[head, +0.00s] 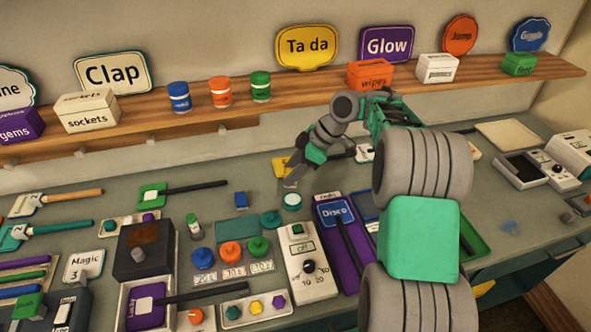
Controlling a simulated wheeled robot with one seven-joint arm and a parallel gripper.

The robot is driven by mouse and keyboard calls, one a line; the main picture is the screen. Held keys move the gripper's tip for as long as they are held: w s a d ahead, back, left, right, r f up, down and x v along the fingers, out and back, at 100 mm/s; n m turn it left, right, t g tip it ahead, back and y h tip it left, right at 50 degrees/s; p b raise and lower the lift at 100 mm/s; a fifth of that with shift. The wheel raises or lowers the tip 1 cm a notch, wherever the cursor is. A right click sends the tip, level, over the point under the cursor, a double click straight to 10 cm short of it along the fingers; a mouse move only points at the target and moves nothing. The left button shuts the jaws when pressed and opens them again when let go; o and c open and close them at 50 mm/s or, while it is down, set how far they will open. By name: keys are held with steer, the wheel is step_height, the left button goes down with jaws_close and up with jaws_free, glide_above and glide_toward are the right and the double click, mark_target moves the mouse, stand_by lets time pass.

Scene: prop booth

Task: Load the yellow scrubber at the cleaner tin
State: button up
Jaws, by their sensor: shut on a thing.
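The yellow scrubber (280,167) has a flat yellow head and a dark handle running to the right, partly behind my arm. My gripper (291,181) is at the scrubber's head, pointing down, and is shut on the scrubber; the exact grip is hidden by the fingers. A small round tin (292,201) with a pale top and teal side, which looks like the cleaner tin, stands just in front of and below my gripper in the picture. The scrubber is apart from it. I cannot tell how high the scrubber is above the counter.
A green scrubber (151,196) lies to the left. A switch box (305,262) and a purple Disco tray (325,198) stand in front. A wooden shelf (215,108) runs behind.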

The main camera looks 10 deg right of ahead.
steer(key=shift+s+d+f+n+g, duration=0.1)
steer(key=shift+d+f+n+g, duration=0.35)
steer(key=shift+n, duration=0.25)
step_height(320, 180, down, 6)
steer(key=b, duration=0.5)
steer(key=shift+a, duration=0.1)
steer(key=shift+s+f+b, duration=0.1)
steer(key=shift+f+b, duration=0.2)
steer(key=shift+b, duration=0.05)
stand_by(0.8)
step_height(320, 180, up, 7)
steer(key=p, duration=0.6)
stand_by(0.6)
